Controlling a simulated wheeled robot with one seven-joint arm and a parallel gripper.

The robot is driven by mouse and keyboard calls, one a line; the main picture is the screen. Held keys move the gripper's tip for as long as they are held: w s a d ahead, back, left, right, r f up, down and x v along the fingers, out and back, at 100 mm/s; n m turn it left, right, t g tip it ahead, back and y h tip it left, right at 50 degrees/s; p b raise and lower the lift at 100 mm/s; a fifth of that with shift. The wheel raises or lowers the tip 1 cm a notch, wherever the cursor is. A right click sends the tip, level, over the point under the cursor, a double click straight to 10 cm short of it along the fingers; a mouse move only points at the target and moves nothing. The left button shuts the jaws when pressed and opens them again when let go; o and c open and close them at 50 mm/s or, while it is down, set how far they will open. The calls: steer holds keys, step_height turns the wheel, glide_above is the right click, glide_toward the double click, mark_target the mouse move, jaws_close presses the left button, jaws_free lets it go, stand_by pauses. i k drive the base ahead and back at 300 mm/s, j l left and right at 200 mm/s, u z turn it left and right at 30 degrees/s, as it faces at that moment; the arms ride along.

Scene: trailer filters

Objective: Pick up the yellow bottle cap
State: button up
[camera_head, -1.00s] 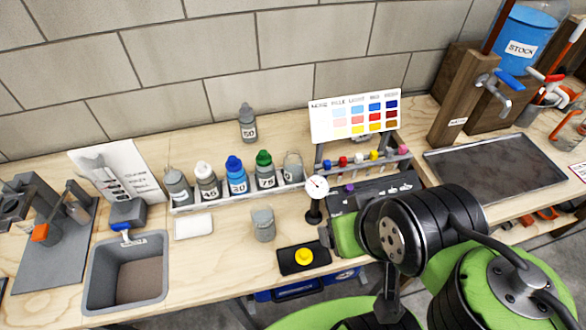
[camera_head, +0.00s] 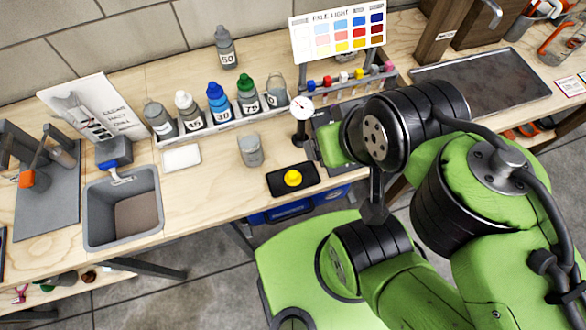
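The yellow bottle cap (camera_head: 293,177) sits on a small black tray (camera_head: 312,186) near the front edge of the wooden workbench. Nothing covers it. My green and black arm fills the right side of the view, to the right of the cap. My gripper's fingers do not show in this view.
A rack of bottles (camera_head: 217,103) runs farther back. A grey bin (camera_head: 96,214) is at the left. A white pad (camera_head: 181,157) lies between.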

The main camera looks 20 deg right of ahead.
mark_target(293, 178)
steer(key=k+j, duration=0.1)
steer(key=j, duration=0.65)
steer(key=k+j, duration=0.15)
steer(key=j, duration=0.65)
steer(key=k+z, duration=0.05)
